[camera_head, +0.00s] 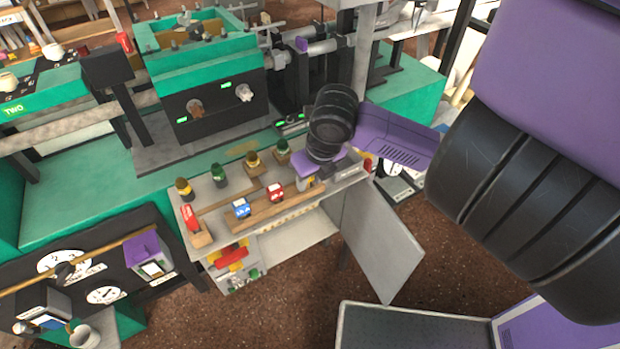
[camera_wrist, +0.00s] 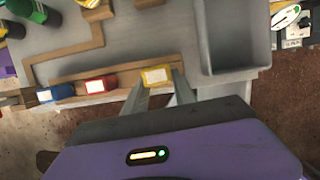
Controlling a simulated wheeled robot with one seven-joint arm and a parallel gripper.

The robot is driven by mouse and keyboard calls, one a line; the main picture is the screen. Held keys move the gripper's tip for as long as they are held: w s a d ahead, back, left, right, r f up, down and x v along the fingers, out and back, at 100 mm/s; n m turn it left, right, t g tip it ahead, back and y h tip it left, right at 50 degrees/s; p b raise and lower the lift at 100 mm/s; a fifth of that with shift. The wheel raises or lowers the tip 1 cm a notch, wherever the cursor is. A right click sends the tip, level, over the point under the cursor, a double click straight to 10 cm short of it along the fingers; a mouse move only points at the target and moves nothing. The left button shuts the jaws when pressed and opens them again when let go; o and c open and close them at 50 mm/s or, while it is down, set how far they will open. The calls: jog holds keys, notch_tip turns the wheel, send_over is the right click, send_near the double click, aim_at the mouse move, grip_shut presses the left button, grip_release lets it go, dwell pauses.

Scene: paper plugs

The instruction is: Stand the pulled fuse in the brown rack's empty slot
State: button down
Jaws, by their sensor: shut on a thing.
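The brown rack (camera_head: 258,210) runs along the front edge of a grey bench; it also shows in the wrist view (camera_wrist: 128,80). A blue fuse (camera_head: 242,207) and a red fuse (camera_head: 275,192) stand in it, also seen in the wrist view as blue (camera_wrist: 56,92) and red (camera_wrist: 101,85). My gripper (camera_wrist: 160,84) is shut on a yellow fuse (camera_wrist: 157,75), in line with the row at the rack's right end. In the head view my gripper (camera_head: 308,184) hides this fuse. I cannot tell whether its base is in a slot or above it.
Several round-topped plugs, such as a green one (camera_head: 218,174), stand behind the rack. A grey tray (camera_wrist: 207,58) lies to the right of the fuse in the wrist view. A metal door (camera_head: 385,245) hangs open below the bench's right end. A red piece (camera_head: 192,219) is at the left.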

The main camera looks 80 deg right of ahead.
jog(key=shift+f, duration=0.25)
jog(key=c, duration=0.9)
grip_release()
jog(key=shift+c, duration=0.2)
notch_tip(320, 180, up, 7)
jog(key=p, duration=0.4)
